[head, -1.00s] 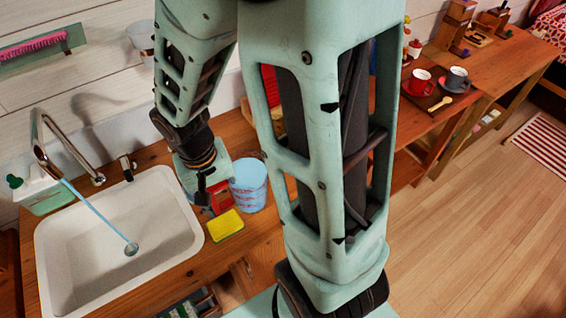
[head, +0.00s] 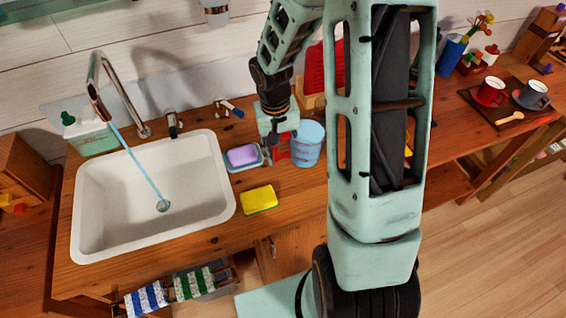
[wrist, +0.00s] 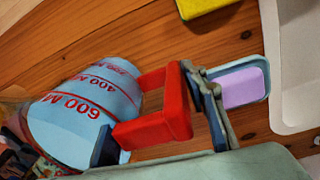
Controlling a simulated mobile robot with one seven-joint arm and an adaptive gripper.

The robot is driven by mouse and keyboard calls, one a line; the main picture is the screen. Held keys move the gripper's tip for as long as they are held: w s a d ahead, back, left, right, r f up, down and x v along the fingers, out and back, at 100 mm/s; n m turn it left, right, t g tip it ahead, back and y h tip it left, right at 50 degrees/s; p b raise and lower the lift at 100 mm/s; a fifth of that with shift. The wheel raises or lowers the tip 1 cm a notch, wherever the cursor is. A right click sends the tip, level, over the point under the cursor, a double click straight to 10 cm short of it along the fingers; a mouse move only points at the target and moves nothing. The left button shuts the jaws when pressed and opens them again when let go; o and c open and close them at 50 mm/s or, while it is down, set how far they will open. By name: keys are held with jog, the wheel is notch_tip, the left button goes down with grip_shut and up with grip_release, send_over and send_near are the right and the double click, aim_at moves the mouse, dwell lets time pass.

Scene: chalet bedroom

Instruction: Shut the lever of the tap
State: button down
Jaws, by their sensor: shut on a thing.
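The chrome tap (head: 97,85) stands behind the white sink (head: 228,195), and a blue stream of water runs from its spout to the drain. Its small dark and chrome lever (head: 173,124) stands just right of the spout's base. My gripper (head: 279,152) is well to the right of the lever, over the counter. In the wrist view my gripper (wrist: 160,133) is shut on the red handle (wrist: 165,115) of a blue measuring jug (wrist: 80,110) with red markings. The jug (head: 307,143) appears to stand on the counter; its base is partly hidden.
A purple soap in a dish (head: 243,157) and a yellow sponge (head: 259,198) lie between sink and jug. A blue-and-white item (head: 229,107) lies behind them. A soap dispenser (head: 90,138) stands left of the tap. Cups (head: 491,91) are far right.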

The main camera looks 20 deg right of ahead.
jog(key=shift+w+d+f, duration=0.15)
jog(key=shift+w+f, duration=0.1)
jog(key=shift+f, duration=0.05)
jog(key=shift+w+d+f+b, duration=0.1)
jog(key=shift+w+f+b, duration=0.05)
jog(key=shift+f+b, duration=0.65)
jog(key=shift+w+d+f+b, duration=0.15)
jog(key=shift+f+b, duration=0.3)
jog(key=shift+f, duration=0.6)
jog(key=shift+f, duration=0.15)
jog(key=c, duration=1.2)
grip_release()
jog(key=shift+s, duration=0.1)
